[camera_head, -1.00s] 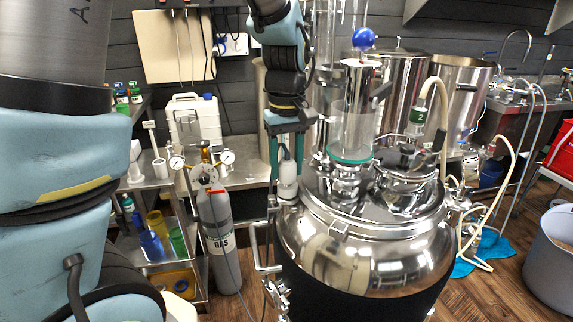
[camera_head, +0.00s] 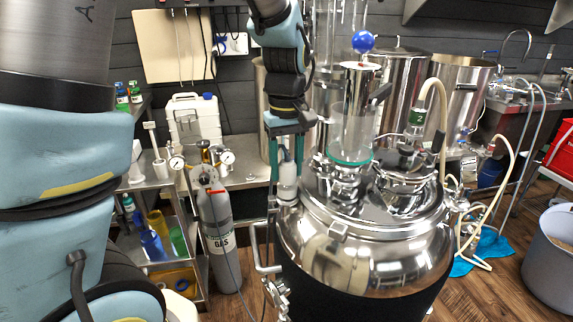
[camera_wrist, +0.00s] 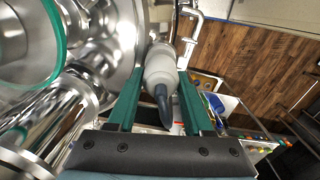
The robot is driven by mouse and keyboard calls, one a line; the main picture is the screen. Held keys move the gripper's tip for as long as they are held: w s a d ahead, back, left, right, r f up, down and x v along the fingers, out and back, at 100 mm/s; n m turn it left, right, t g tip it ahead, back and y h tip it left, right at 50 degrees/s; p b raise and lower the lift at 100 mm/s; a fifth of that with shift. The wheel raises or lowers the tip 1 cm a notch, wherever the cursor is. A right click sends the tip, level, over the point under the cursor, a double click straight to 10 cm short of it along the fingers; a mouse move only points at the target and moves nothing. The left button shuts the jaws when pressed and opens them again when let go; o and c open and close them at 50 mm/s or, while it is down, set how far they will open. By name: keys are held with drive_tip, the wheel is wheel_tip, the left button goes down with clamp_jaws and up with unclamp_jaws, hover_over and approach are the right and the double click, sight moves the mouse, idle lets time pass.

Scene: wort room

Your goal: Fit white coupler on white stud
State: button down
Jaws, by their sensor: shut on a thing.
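The white coupler (camera_head: 288,184) is upright between the teal fingers of my gripper (camera_head: 287,160), at the left side of the steel kettle (camera_head: 330,262). In the wrist view the white coupler (camera_wrist: 160,62) sits between the fingertips of my gripper (camera_wrist: 160,75), with its dark grey cable end (camera_wrist: 163,103) toward me. My gripper is shut on it. The coupler's lower end is close to the kettle's rim and side pipework. The white stud is not distinguishable, and I cannot tell whether the coupler touches it.
A glass cylinder (camera_head: 350,125) stands on the kettle lid, right of my gripper. A grey gas cylinder (camera_head: 219,235) with gauges stands to the left. A bent steel pipe (camera_head: 257,252) runs down the kettle's left side. A steel trolley (camera_head: 187,264) with coloured cups is farther left.

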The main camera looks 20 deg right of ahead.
sight(286, 160)
drive_tip(key=shift+f+b, duration=0.45)
drive_tip(key=shift+f, duration=0.2)
idle(0.3)
drive_tip(key=c, duration=0.6)
unclamp_jaws()
drive_tip(key=shift+r, duration=0.1)
wheel_tip(286, 160, up, 11)
drive_tip(key=p, duration=1)
